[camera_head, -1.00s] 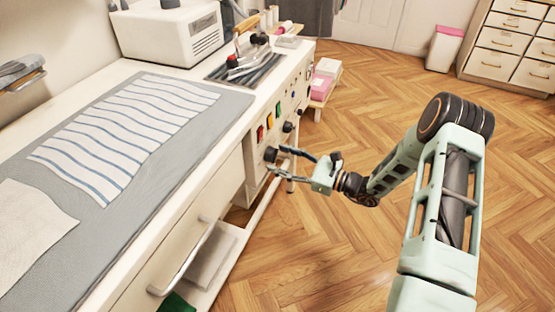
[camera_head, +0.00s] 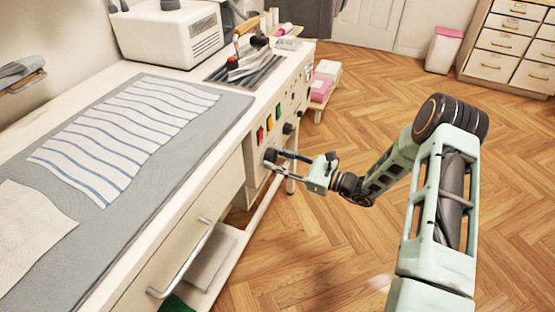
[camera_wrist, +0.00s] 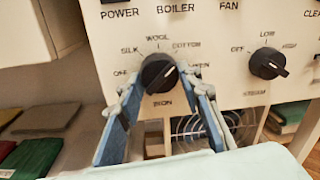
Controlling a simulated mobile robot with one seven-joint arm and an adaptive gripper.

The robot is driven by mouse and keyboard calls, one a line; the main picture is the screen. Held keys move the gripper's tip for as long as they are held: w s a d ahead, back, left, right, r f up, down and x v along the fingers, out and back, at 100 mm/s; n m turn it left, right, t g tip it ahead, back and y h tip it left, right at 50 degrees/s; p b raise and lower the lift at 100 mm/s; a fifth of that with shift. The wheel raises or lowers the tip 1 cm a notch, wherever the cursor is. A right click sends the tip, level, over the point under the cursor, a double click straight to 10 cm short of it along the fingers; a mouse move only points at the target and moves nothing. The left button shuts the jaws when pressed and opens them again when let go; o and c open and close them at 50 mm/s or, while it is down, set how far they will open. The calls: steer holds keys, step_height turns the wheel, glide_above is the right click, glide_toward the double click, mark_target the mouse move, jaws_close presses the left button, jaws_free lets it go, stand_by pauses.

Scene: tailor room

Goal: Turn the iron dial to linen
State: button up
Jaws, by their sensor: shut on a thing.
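The iron dial (camera_wrist: 157,77) is a black round knob on the cream control panel, above the word IRON. Its white pointer mark points to the upper right, roughly toward COTTON. SILK and WOOL are printed to its upper left and top; a small label at its right is too blurred to read surely. My gripper (camera_wrist: 160,88) is shut on the dial, one blue-grey finger on each side. In the head view my gripper (camera_head: 281,160) reaches left to the dial (camera_head: 270,155) on the front of the worktable.
The steam dial (camera_wrist: 267,66) sits on the same panel to the right. Coloured switches (camera_head: 269,122) are above the dial in the head view. A drawer with a metal handle (camera_head: 182,262) is nearer. Open wooden floor (camera_head: 330,245) lies to the right.

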steer(key=shift+m, duration=0.3)
steer(key=shift+s+r+m+g+p, duration=0.1)
steer(key=shift+m+g+p, duration=0.2)
steer(key=shift+m+p, duration=2.8)
steer(key=shift+m+b, duration=0.85)
steer(key=shift+m, duration=0.25)
steer(key=o, duration=1.2)
steer(key=shift+c, duration=0.2)
steer(key=v, duration=1.2)
steer(key=shift+r, duration=0.15)
